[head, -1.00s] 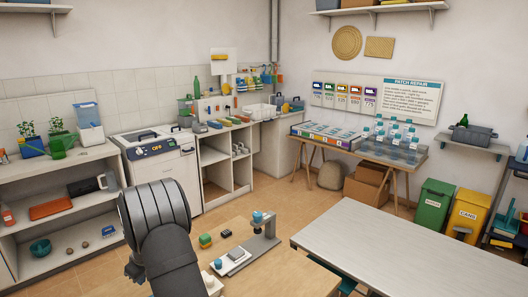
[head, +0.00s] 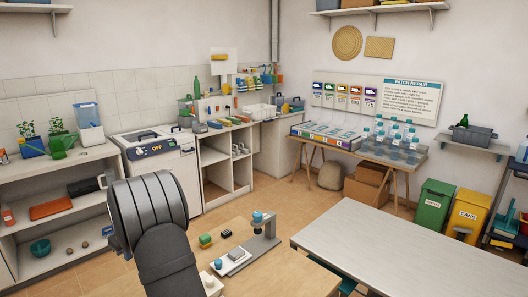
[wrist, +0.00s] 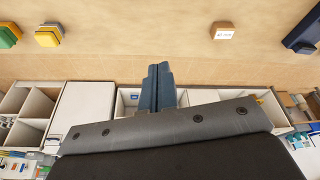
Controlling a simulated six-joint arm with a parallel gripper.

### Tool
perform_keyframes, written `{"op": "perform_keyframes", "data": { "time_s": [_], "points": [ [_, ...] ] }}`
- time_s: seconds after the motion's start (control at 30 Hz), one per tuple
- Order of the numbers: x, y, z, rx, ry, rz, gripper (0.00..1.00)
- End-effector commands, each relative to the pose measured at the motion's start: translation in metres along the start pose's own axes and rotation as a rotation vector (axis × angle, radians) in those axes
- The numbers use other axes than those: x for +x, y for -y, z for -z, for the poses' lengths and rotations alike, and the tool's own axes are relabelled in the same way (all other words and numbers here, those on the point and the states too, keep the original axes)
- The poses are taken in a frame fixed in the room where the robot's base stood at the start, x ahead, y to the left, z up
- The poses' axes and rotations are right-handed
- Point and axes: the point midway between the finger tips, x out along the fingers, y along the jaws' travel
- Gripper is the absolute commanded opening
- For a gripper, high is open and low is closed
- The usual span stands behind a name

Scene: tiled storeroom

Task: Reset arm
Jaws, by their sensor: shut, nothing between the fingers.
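My arm rises at the lower middle of the head view, in front of the wooden table (head: 285,277). My gripper is hidden behind the arm there. In the wrist view, my gripper (wrist: 160,72) shows as two dark blue-grey fingers pressed together, with nothing between them. The fingers point towards the wooden surface at the top of that picture. They appear clear of every object.
On the wooden table are a green and yellow block (head: 205,240), a dark block (head: 226,233) and a grey stand (head: 264,240). A white-topped table (head: 385,245) is at right. Shelving (head: 55,215) stands at left, a white cabinet (head: 165,170) behind.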

Motion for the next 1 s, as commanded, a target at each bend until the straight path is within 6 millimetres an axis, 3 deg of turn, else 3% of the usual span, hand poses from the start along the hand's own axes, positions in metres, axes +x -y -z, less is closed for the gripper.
{"op": "perform_keyframes", "data": {
  "time_s": [0.2, 0.4, 0.77, 1.0],
  "points": [
    [-0.013, 0.016, -0.001, 0.031, 0.046, -0.04, 0.0],
    [-0.017, 0.02, -0.002, 0.044, 0.061, -0.056, 0.0],
    [-0.016, 0.019, -0.002, 0.044, 0.06, -0.054, 0.0],
    [-0.003, 0.004, -0.001, 0.018, 0.019, -0.015, 0.0]
  ]
}}
